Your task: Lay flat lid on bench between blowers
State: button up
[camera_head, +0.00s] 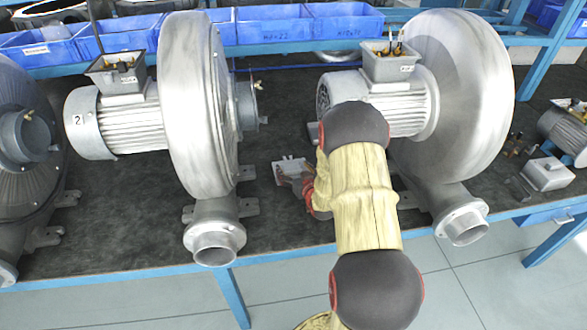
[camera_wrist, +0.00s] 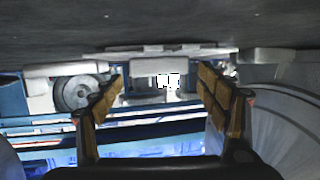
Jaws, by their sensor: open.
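The small grey lid (camera_head: 291,167) lies on the dark bench between the two blowers, just beyond my gripper in the head view. In the wrist view, which sees the bench upside down, a flat grey piece (camera_wrist: 158,67) that looks like the lid is against the bench surface, ahead of and between my fingers. My gripper (camera_wrist: 162,88) is open, with its two tan-padded fingers apart and nothing clearly held. In the head view my arm hides most of the gripper.
The left blower (camera_head: 195,105) and right blower (camera_head: 455,95) stand close on either side. Blue bins (camera_head: 275,25) line the back. Small parts (camera_head: 548,172) lie at the far right. The dark bench top (camera_head: 130,215) is clear left of the left blower's outlet.

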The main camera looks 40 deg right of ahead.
jog(key=p+v, duration=0.1)
jog(key=v, duration=0.3)
jog(key=p+v, duration=0.1)
jog(key=v, duration=0.3)
jog(key=r+p+v, duration=0.1)
jog(key=v, duration=0.3)
jog(key=shift+w+p, duration=0.15)
jog(key=shift+p, duration=0.2)
jog(key=a+r+n+g+y, duration=0.2)
jog(key=a+r+g, duration=0.2)
jog(key=a+r, duration=1.25)
jog(key=s+a+r+n+g+y, duration=0.1)
jog(key=s+a+r+g, duration=0.1)
jog(key=s+a+r, duration=0.2)
jog(key=s+a+r+n+g+y, duration=0.1)
jog(key=s+a+r, duration=0.3)
jog(key=s+a, duration=0.7)
jog(key=s+g+y, duration=0.1)
jog(key=s, duration=0.3)
jog(key=shift+s+r, duration=0.25)
jog(key=shift+r, duration=0.15)
